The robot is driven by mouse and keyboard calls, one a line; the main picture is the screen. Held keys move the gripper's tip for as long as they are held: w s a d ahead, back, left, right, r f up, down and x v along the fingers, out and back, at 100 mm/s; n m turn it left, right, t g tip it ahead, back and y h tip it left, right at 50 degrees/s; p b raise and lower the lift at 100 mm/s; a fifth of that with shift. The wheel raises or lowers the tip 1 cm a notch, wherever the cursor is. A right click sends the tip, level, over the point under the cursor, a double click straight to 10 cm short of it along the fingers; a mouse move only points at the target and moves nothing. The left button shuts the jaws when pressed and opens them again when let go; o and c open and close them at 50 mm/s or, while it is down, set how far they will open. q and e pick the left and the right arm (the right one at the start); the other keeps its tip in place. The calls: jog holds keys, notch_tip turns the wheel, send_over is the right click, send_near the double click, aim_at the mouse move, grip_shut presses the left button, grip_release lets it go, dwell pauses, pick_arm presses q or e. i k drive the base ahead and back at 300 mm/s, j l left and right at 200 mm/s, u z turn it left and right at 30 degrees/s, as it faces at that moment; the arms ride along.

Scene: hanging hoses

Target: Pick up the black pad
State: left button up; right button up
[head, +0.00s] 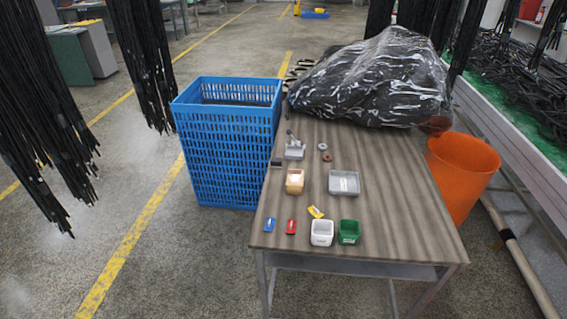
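A small dark, flat piece (277,162), which looks like the black pad, lies at the left edge of the wooden table (400,200) in the head view. It sits close to the blue crate, left of a grey metal part (294,150) and above a tan box (295,181). It is too small to make out in detail. Neither of my grippers is in view.
The table also holds a grey tray (344,183), a white bin (321,233), a green bin (349,232), small coloured pieces and a large plastic-wrapped black bundle (375,80). A blue crate (225,150) stands left, an orange bin (463,170) right. Black hoses hang at left.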

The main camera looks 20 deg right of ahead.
aim_at(275, 163)
jog(key=i+z, duration=0.15)
jog(key=z, duration=0.35)
jog(key=i+j+z, duration=0.1)
jog(key=z, duration=0.35)
jog(key=j+z, duration=0.2)
jog(key=z, duration=0.3)
jog(key=i+j+z, duration=0.15)
jog(key=j, duration=0.35)
jog(key=i+j+z, duration=0.15)
jog(key=j, duration=0.4)
jog(key=i+j+z, duration=0.2)
jog(key=j, duration=0.35)
jog(key=i+j+z, duration=0.15)
jog(key=j, duration=0.45)
jog(key=j+z, duration=0.15)
jog(key=j, duration=0.4)
